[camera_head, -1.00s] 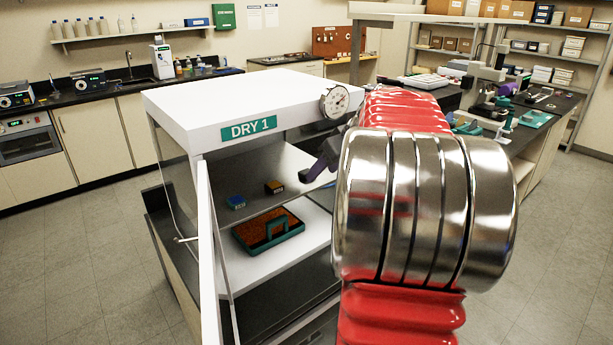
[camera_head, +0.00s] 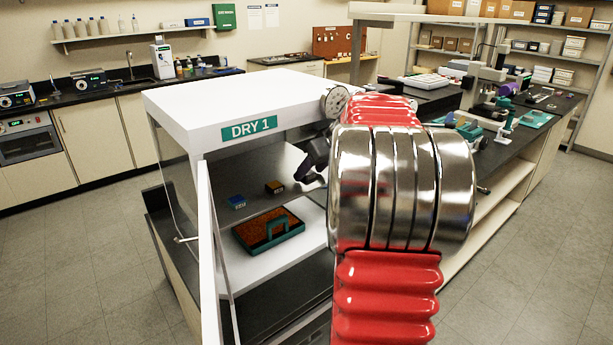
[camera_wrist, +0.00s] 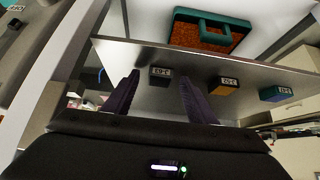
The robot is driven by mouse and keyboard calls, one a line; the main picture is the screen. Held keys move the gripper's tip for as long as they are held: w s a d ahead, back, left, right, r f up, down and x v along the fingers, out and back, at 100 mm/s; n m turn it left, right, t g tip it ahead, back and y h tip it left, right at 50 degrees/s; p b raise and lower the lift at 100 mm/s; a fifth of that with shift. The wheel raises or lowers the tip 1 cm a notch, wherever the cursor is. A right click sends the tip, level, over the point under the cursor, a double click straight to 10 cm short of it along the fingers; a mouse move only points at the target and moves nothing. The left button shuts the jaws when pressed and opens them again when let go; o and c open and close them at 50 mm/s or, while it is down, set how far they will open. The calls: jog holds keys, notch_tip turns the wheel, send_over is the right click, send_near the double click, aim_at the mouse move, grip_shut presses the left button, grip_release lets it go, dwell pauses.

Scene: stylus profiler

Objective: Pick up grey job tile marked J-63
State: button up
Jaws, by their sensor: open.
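A small grey tile (camera_wrist: 160,76) stands on the cabinet's upper shelf in the wrist view, where it appears upside down. Its label looks like J-63 but is small and inverted. My gripper (camera_wrist: 158,82) is open, with its two dark fingers on either side of the tile's place in the picture and nothing held. I cannot tell whether the fingertips reach the tile. In the head view my gripper (camera_head: 305,173) is at the shelf's right part, and the grey tile is hidden there.
A yellow-topped tile (camera_head: 274,187) and a blue tile (camera_head: 237,202) share the shelf (camera_head: 228,174). Below is a teal-handled tray (camera_head: 270,232) with orange contents. The DRY 1 cabinet's roof (camera_head: 235,92) is close above my gripper; its open door (camera_head: 208,260) stands at left.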

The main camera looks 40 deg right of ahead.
jog(key=shift+c, duration=0.4)
jog(key=c, duration=1.1)
